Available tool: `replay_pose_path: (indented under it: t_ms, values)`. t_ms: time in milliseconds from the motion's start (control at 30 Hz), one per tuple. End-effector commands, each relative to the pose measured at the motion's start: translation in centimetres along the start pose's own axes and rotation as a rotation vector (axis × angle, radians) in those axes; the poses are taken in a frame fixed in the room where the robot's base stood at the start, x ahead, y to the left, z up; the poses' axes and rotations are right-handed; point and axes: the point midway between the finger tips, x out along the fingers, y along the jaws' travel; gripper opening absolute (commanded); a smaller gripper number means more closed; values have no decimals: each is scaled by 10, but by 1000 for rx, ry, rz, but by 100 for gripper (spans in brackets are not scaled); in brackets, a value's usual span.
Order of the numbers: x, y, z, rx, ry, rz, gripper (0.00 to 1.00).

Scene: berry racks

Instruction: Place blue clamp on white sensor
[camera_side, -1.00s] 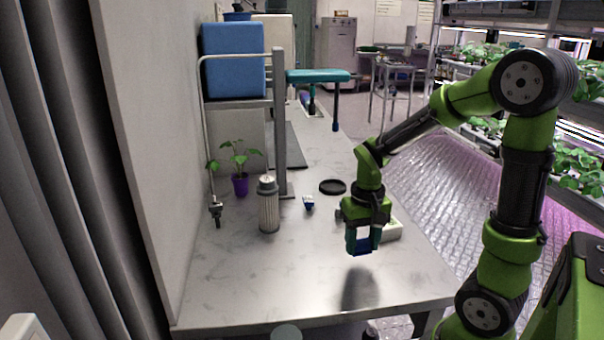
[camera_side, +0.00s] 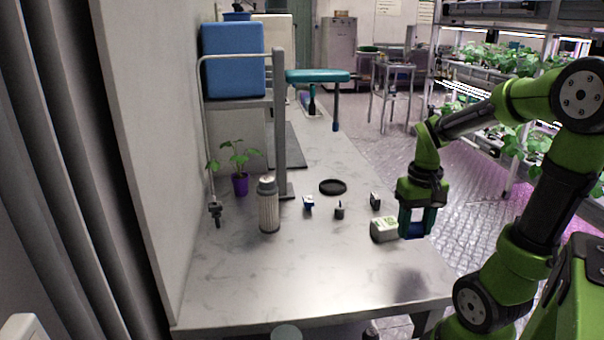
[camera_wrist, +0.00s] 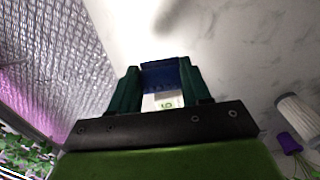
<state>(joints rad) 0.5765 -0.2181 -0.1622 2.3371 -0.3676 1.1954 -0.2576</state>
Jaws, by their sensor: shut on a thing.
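My gripper (camera_side: 416,227) is shut on the dark blue clamp (camera_side: 413,233) and holds it in the air over the right side of the bench. In the wrist view the clamp (camera_wrist: 161,76) sits across the teal fingertips. The white sensor (camera_side: 383,230), a small pale box with green marks, stands on the bench. In the side view it appears just left of the fingers. In the wrist view part of the sensor (camera_wrist: 160,102) shows through the gap between the fingers, under the clamp. The height of the clamp above the sensor is hard to tell.
A small blue-and-white piece (camera_side: 308,203), a small black piece (camera_side: 339,212), a dark block (camera_side: 375,201) and a black disc (camera_side: 333,187) lie behind the sensor. A ribbed cylinder (camera_side: 268,207) and a potted plant (camera_side: 240,184) stand left. The front bench (camera_side: 310,280) is clear.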

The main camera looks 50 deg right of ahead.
Motion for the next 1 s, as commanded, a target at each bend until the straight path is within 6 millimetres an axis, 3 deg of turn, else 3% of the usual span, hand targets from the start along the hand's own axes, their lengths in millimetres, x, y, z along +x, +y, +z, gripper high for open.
replay_pose_path:
  t_ms: [200,400,633,800,1000]
  values:
    - [7,-1,-60,3,-3,2,19]
    - [10,-2,-100,3,0,0,19]
    - [12,-3,-121,2,0,0,19]
    - [39,-3,-120,1,-3,0,19]
    - [47,-3,-120,2,1,-1,19]
